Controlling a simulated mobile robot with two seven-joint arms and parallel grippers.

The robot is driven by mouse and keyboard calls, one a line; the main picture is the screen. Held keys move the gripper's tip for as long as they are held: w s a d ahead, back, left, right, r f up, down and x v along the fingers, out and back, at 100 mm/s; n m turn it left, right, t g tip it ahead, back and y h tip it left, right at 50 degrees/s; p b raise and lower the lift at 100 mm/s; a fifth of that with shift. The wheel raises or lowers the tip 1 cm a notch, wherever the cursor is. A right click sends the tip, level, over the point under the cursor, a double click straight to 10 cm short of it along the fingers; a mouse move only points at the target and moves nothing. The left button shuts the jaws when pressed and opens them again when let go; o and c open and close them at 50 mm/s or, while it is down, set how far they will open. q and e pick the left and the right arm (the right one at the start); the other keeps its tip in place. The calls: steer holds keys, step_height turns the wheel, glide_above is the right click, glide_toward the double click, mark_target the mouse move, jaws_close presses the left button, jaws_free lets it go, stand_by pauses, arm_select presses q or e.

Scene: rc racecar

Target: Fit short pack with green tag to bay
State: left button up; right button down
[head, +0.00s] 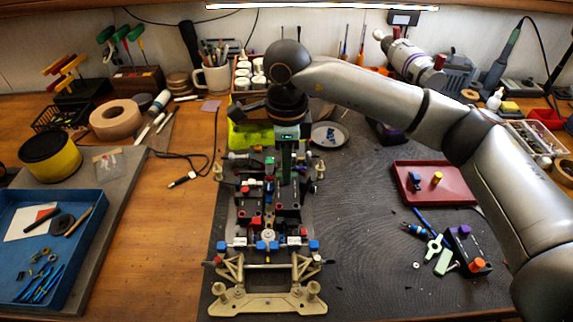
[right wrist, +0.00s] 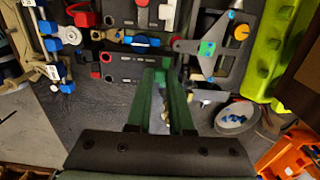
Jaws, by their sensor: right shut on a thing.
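The tan and black racecar chassis (head: 267,304) stands on the dark mat with its length pointing away from me. Dark boxy packs sit in its middle, and one (head: 289,207) lies right below my right gripper (head: 285,180). The gripper points down over the car with its green fingers shut. In the right wrist view the fingers (right wrist: 163,78) close on a dark pack (right wrist: 125,67), and a bit of green shows between the tips. The fingers hide part of the pack, so I cannot tell how fully it is seated in the bay. My left gripper is out of view.
A red tray (head: 434,196) stands right of the car. Another dark pack (head: 463,244) with purple and orange parts lies on the mat among small tools. A lime green bin (head: 248,136) and a grey dish (head: 329,143) stand behind. A blue tray (head: 72,262) is at left.

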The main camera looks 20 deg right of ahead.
steer(key=shift+f+b, duration=0.9)
steer(key=shift+f, duration=0.25)
steer(key=c, duration=0.7)
jaws_free()
steer(key=shift+c, duration=0.2)
steer(key=shift+r, duration=0.1)
step_height(320, 180, up, 12)
steer(key=shift+r, duration=0.2)
